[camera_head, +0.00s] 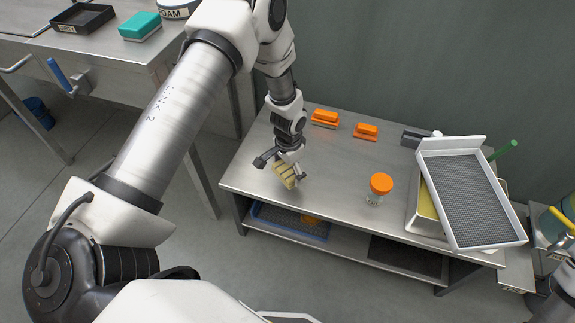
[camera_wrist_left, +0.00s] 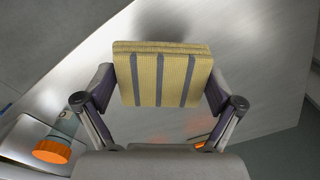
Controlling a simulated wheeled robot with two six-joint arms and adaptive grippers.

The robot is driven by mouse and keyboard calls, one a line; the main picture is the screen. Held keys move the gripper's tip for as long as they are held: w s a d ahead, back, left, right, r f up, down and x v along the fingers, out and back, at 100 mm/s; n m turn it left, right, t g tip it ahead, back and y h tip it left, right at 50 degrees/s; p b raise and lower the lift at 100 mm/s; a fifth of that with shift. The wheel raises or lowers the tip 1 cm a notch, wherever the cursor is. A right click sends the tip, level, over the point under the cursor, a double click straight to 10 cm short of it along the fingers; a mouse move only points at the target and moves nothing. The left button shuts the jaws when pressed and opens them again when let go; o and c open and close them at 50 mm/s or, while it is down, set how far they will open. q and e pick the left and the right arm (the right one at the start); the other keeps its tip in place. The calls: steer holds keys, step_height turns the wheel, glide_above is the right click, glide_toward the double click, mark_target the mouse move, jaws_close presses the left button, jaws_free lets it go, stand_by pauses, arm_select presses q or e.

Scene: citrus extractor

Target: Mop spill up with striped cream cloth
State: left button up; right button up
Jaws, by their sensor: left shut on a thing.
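The striped cream cloth (camera_head: 285,175) is a folded yellowish pad with dark grey stripes. My left gripper (camera_head: 281,169) is shut on it, near the left end of the steel table (camera_head: 335,190). In the left wrist view the cloth (camera_wrist_left: 162,78) sits between the two fingers of the gripper (camera_wrist_left: 160,90), gripped at its sides. A dark, soft-edged patch lies on the steel beyond the cloth; I cannot tell whether it is shadow or spill. No spill shows clearly. My right gripper is not in view.
An orange-lidded jar (camera_head: 380,188) stands right of the cloth. Two orange-topped blocks (camera_head: 325,118) (camera_head: 365,131) lie at the back. A white-framed mesh tray (camera_head: 470,195) leans on a metal pan at the right. A second table (camera_head: 85,50) stands at upper left.

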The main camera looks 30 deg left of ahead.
arm_select(q)
step_height(320, 180, up, 2)
steer(key=shift+p, duration=0.6)
steer(key=shift+w+r, duration=0.15)
steer(key=shift+w, duration=0.05)
steer(key=w+d+r+n, duration=0.1)
steer(key=w+d+r, duration=0.25)
steer(key=r, duration=0.65)
steer(key=w+d+r, duration=0.3)
steer(key=d+r, duration=0.1)
steer(key=r, duration=0.6)
steer(key=s+d+r+n+p, duration=0.2)
steer(key=s+r+p, duration=0.4)
steer(key=p, duration=0.8)
steer(key=shift+s+d+n+p, duration=0.4)
steer(key=shift+s+n, duration=0.1)
steer(key=shift+s, duration=0.2)
